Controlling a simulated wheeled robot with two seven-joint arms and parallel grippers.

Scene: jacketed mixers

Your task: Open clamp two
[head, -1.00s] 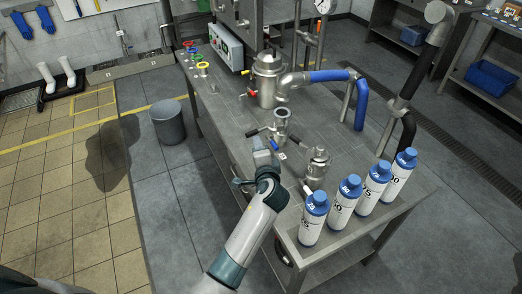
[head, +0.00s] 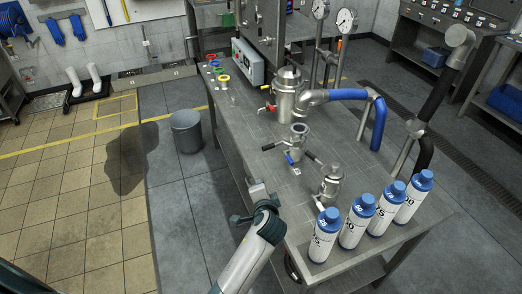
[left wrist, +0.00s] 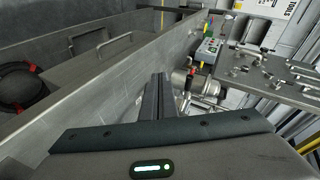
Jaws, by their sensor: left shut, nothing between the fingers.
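My left gripper (head: 257,189) is over the table's left edge, apart from the vessels and toward me. In the left wrist view its dark fingers (left wrist: 158,96) are together with nothing between them. A small open steel vessel (head: 299,136) stands mid-table, with a black handle (head: 270,147) at its left and a blue tag (head: 290,158). A lidded steel vessel (head: 331,184) stands nearer, with a black handle (head: 312,157) and a pale handle. A larger domed vessel (head: 288,98) stands behind. I cannot read which clamp is number two. My right gripper is not in view.
Several blue-capped white bottles (head: 357,222) line the table's (head: 235,125) near right corner. A blue hose (head: 378,122) and steel pipe run behind them. A control box (head: 248,62) is at the back. A grey bin (head: 187,132) stands on the floor to the left.

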